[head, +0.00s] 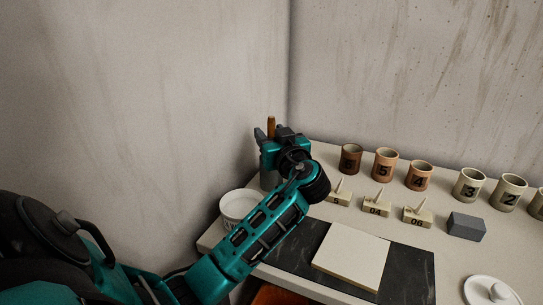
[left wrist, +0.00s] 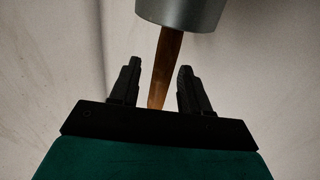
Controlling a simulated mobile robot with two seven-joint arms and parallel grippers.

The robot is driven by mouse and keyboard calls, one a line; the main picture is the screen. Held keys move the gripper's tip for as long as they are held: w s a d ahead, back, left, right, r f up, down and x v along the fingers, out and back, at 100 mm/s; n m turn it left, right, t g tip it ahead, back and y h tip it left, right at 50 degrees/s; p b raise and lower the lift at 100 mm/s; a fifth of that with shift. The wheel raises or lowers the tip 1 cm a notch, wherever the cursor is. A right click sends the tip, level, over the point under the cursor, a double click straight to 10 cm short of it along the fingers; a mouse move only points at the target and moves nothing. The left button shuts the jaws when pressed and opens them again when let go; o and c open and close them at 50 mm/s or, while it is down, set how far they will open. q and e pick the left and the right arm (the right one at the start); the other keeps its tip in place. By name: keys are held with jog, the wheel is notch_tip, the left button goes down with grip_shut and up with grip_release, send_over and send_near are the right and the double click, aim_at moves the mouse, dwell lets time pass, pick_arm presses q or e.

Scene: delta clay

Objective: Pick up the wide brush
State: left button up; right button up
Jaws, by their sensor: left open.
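A brown wooden handle (head: 271,124) stands up from a grey cylindrical holder (head: 268,179) at the table's far left corner. I take it for the brush; its other end is hidden, so I cannot tell its width. My left gripper (head: 270,135) is at this handle. In the left wrist view the brush handle (left wrist: 163,70) runs between the two spread fingers of my left gripper (left wrist: 160,72), with a visible gap on each side. The grey holder (left wrist: 180,13) is at the top of that view. My right gripper is not in view.
A white round tub (head: 238,208) sits at the left edge. Several numbered cups (head: 385,164) and small tagged stands (head: 376,207) line the back. A grey block (head: 466,226), a pale slab (head: 350,257) on a dark mat (head: 408,272) and a white lid (head: 492,292) lie nearer.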

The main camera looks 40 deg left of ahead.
pick_arm(q)
grip_shut()
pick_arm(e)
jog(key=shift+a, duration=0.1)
pick_arm(q)
jog(key=shift+r, duration=0.1)
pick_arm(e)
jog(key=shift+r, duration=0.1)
